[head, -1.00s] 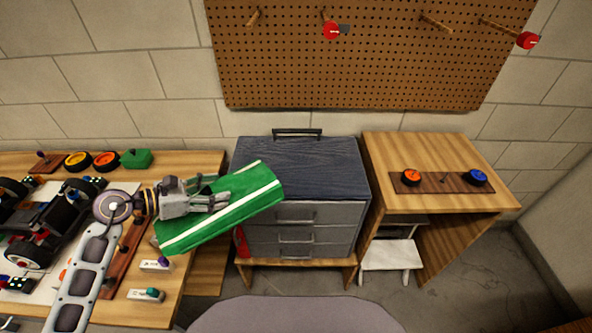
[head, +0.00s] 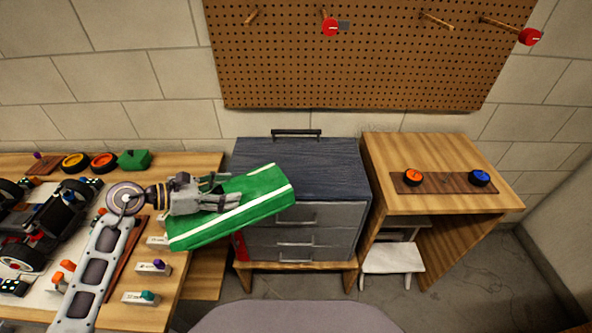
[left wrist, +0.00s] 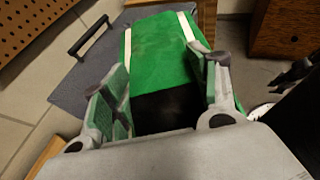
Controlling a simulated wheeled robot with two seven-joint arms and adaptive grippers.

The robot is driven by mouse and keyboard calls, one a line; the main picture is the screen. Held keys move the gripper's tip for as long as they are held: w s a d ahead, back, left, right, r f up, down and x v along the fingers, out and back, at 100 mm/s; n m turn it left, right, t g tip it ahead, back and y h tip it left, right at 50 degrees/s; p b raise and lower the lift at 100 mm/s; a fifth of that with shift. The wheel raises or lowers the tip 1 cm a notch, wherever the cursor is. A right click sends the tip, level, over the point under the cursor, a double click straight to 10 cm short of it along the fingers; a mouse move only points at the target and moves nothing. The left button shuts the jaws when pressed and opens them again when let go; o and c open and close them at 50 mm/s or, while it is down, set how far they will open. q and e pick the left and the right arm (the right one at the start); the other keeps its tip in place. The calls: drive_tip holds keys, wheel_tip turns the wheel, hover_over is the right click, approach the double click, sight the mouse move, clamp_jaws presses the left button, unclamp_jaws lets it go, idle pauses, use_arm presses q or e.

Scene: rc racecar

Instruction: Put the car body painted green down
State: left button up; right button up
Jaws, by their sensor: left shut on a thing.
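The green car body (head: 262,194) with white stripes is held in the air by my left gripper (head: 232,195), in front of the dark toolbox. In the left wrist view the car body (left wrist: 160,50) lies between the two fingers of my left gripper (left wrist: 165,90), with a dark area at its near end. Part of the car body is hidden behind the gripper in the head view. My right gripper is not clearly seen in the head view.
A grey drawer cabinet (head: 340,216) with a bare dark top (head: 300,165) stands behind the car body. At left, a wooden bench (head: 200,163) holds a car chassis (head: 45,225), wheels (head: 75,162) and a green block (head: 134,159). A wooden desk (head: 440,150) stands at right.

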sight(244, 187)
use_arm(q)
drive_tip(key=d, duration=0.1)
drive_tip(key=w+d+r+m+g, duration=0.1)
drive_tip(key=d, duration=0.1)
drive_tip(key=d+m+g+h, duration=0.1)
drive_tip(key=shift+w+d+r, duration=0.2)
drive_tip(key=shift+d+r, duration=0.05)
drive_tip(key=shift+r, duration=0.15)
drive_tip(key=d+r+m+g, duration=0.1)
drive_tip(key=d, duration=0.1)
drive_tip(key=d+g, duration=0.1)
drive_tip(key=d, duration=0.1)
drive_tip(key=w+d+r+m+g, duration=0.1)
drive_tip(key=shift+d+r+m+h, duration=0.3)
drive_tip(key=shift+d+h, duration=0.1)
drive_tip(key=shift+d+r, duration=0.1)
drive_tip(key=shift+d, duration=0.15)
drive_tip(key=shift+d+r+m+g, duration=0.2)
drive_tip(key=shift+d+m+g, duration=0.2)
drive_tip(key=shift+g, duration=0.1)
drive_tip(key=shift+d+r+g, duration=0.25)
drive_tip(key=shift+d+g, duration=0.05)
drive_tip(key=shift+d, duration=0.1)
use_arm(e)
drive_tip(key=a, duration=0.1)
drive_tip(key=s+a, duration=0.1)
drive_tip(key=a, duration=0.1)
drive_tip(key=shift+s+f, duration=0.15)
